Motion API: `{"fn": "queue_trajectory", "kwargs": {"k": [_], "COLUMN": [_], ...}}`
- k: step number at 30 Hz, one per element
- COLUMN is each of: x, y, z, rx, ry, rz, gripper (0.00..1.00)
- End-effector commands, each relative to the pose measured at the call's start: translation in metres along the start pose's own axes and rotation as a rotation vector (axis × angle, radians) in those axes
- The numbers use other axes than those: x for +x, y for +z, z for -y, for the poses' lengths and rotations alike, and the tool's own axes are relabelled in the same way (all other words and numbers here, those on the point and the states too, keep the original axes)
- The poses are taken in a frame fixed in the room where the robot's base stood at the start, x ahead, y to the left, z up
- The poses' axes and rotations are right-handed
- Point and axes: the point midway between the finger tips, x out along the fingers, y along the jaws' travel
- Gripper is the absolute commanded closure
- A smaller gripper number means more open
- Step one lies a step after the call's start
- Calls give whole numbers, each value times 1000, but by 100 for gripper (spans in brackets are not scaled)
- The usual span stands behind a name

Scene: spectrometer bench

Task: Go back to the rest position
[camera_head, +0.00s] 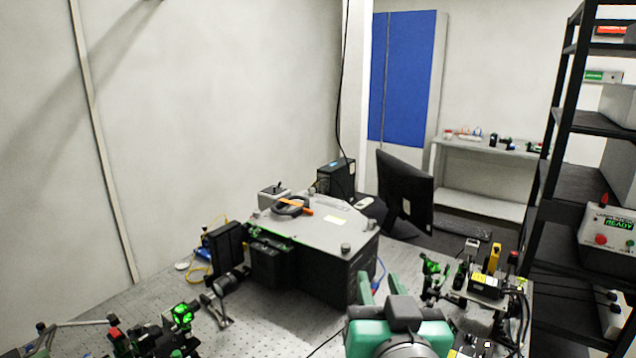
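My gripper (379,288) is at the lower middle right of the head view, green and grey, pointing away from the camera. Its two green fingers stand apart, and I see nothing between them. It is in front of the right side of the spectrometer box (349,270), a large box with a grey lid and dark sides. I cannot tell how high it is above the bench (265,338).
Optical mounts and a yellow-labelled laser (484,285) stand close to the right of my gripper. More optics with a green-lit cube (182,315) stand at the lower left. A monitor (405,193) is behind the box. A black shelf rack (556,150) borders the right.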

Motion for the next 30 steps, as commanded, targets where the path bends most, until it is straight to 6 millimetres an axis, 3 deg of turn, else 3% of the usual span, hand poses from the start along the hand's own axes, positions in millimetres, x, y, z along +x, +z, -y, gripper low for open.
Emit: {"fn": "queue_trajectory", "kwargs": {"k": [1, 3, 9, 10, 12, 21, 25, 30], "x": [-24, -60, -175, -186, -179, -176, -176, -175], "y": [-27, -61, -135, -153, -201, -345, -387, -406], "z": [26, 53, 109, 113, 116, 132, 137, 139], "rx": [-33, -70, -115, -116, -114, -106, -102, -100], "ry": [-3, 1, 1, 3, 6, -1, -4, -6], "rz": [-103, -242, -590, -623, -606, -600, -598, -597], "gripper": [70, 70, 70, 70, 70, 70, 70, 70]}}
